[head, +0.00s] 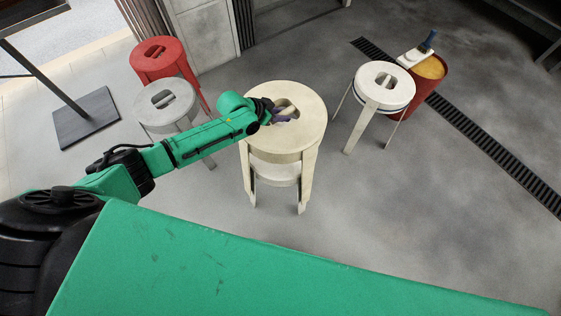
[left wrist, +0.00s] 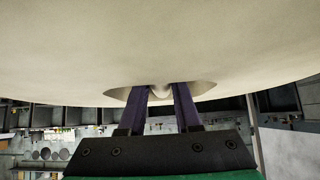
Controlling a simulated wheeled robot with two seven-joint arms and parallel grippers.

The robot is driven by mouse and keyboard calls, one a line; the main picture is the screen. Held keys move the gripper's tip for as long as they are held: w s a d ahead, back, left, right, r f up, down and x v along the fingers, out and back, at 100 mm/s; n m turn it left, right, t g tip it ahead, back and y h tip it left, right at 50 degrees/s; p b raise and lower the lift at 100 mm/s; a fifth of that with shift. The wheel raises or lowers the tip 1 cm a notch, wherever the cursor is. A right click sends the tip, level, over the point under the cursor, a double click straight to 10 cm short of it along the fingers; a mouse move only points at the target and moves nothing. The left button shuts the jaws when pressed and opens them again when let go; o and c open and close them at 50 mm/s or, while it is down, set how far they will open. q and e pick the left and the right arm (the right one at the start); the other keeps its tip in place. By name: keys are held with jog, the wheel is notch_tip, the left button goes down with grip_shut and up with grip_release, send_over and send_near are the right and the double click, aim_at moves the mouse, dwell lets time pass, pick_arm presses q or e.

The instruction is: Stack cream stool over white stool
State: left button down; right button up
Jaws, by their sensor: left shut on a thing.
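The cream stool (head: 285,139) is upright in the middle of the head view. Its seat fills the upper part of the left wrist view (left wrist: 160,50). My left gripper (head: 283,113) is shut on the cream stool at the slot in its seat; the fingers (left wrist: 160,92) go into the slot in the left wrist view. A white stool (head: 275,174) shows under the cream seat, between the cream legs, with a gap between the two seats. I cannot tell whether the stools touch. My right gripper is not in view.
Another white stool (head: 389,90) stands to the right, in front of a red drum (head: 427,85) with items on top. A grey stool (head: 166,113) and a red stool (head: 158,62) stand to the left. Floor in front and at right is clear.

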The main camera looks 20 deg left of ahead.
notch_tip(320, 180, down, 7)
jog(key=b, duration=0.7)
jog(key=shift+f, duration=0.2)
dwell(6.8)
